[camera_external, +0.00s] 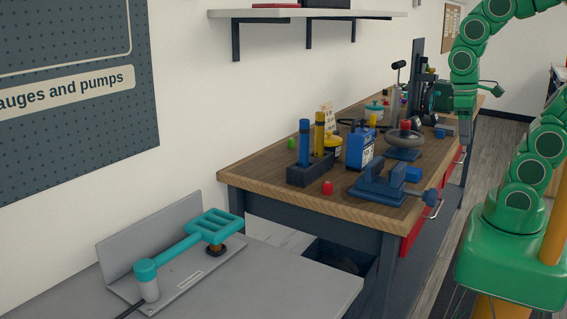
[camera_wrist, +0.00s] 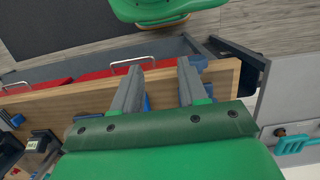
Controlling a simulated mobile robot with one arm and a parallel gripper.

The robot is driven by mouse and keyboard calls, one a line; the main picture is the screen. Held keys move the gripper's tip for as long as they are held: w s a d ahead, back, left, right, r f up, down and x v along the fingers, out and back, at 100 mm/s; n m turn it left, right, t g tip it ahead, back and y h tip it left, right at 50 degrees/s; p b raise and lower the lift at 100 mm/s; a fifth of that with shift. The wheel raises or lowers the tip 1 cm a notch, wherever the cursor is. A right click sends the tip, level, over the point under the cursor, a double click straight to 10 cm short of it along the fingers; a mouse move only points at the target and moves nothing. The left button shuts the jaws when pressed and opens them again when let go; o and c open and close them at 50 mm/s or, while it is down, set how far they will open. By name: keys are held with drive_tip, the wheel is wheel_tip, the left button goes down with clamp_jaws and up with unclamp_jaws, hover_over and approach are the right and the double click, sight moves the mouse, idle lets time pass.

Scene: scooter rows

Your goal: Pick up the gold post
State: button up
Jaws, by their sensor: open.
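The gold post (camera_external: 319,133) stands upright in a dark block (camera_external: 309,170) near the front left of the wooden workbench. A blue post (camera_external: 304,142) stands beside it in the same block. My gripper (camera_external: 465,128) hangs over the bench's right edge, well to the right of the gold post and apart from it. In the wrist view my gripper's two fingers (camera_wrist: 158,68) are spread, with nothing held between them. I cannot make out the gold post in the wrist view.
A blue vise (camera_external: 378,184), a blue can (camera_external: 360,147) and a red knob (camera_external: 327,188) stand around the block. A handwheel (camera_external: 404,139) and taller tools are farther back. A shelf (camera_external: 310,14) hangs above. A grey table (camera_external: 270,280) with a teal tool is at front left.

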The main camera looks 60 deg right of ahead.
drive_tip(key=shift+o, duration=0.3)
drive_tip(key=o, duration=0.3)
drive_tip(key=shift+o, duration=0.2)
drive_tip(key=shift+w, duration=0.1)
drive_tip(key=n+t, duration=0.2)
drive_tip(key=t, duration=0.4)
approach(318, 126)
drive_tip(key=f, duration=0.1)
drive_tip(key=d+f, duration=0.1)
drive_tip(key=f, duration=0.1)
drive_tip(key=shift+w+d+y, duration=0.2)
drive_tip(key=shift+d+y, duration=0.1)
drive_tip(key=shift+d, duration=0.05)
drive_tip(key=shift+w+f, duration=0.1)
drive_tip(key=shift+w, duration=0.05)
drive_tip(key=shift+w+r+x, duration=0.1)
drive_tip(key=shift+w+x, duration=0.1)
drive_tip(key=shift+x, duration=1.05)
drive_tip(key=shift+w+r+x, duration=0.1)
drive_tip(key=shift+w+x, duration=0.05)
drive_tip(key=shift+x, duration=1.1)
drive_tip(key=shift+w+x, duration=0.2)
drive_tip(key=shift+x, duration=1.1)
